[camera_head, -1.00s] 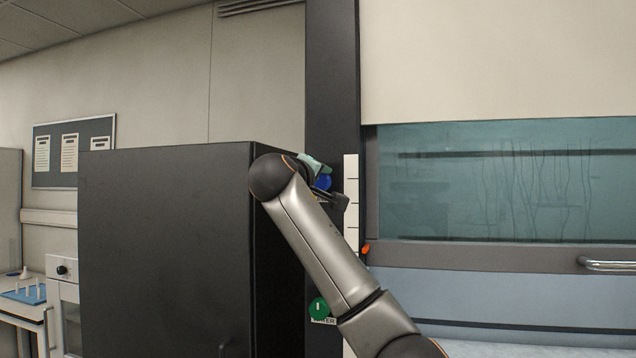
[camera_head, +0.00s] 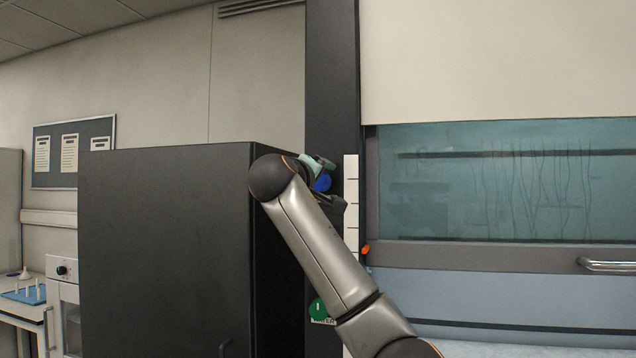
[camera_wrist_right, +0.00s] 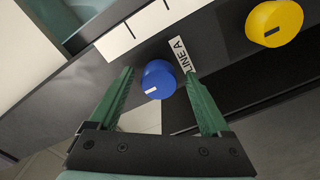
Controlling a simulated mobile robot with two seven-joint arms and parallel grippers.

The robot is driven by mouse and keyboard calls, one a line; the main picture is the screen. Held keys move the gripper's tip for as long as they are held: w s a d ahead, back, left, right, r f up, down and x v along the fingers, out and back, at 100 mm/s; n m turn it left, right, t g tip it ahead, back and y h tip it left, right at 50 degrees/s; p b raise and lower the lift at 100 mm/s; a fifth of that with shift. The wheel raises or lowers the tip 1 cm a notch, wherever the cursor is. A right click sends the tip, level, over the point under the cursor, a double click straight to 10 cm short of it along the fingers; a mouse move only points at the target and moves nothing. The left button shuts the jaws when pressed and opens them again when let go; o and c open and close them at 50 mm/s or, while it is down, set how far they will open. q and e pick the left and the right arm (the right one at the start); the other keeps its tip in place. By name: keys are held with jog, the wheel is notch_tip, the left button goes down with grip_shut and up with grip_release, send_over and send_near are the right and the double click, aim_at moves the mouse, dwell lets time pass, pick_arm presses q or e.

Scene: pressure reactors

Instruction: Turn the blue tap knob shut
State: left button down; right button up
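The blue tap knob (camera_head: 323,182) is on the dark vertical post in the head view, partly hidden by my right gripper (camera_head: 334,183). In the right wrist view the blue knob (camera_wrist_right: 158,79) carries a short white mark and sits beside a "LINE A" label (camera_wrist_right: 184,54). My right gripper (camera_wrist_right: 158,86) is open there, with its two green fingers to either side of the knob. Gaps show between the knob and both fingers. My left gripper is in neither view.
A yellow knob (camera_wrist_right: 274,23) is near the blue one in the wrist view. A green knob (camera_head: 318,309) is lower on the post (camera_head: 333,60). A black cabinet (camera_head: 165,250) stands left, and a glass-fronted hood (camera_head: 500,185) is right.

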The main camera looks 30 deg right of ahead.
jog(key=shift+a, duration=0.1)
jog(key=b+v, duration=0.4)
jog(key=v, duration=0.8)
jog(key=shift+s, duration=0.25)
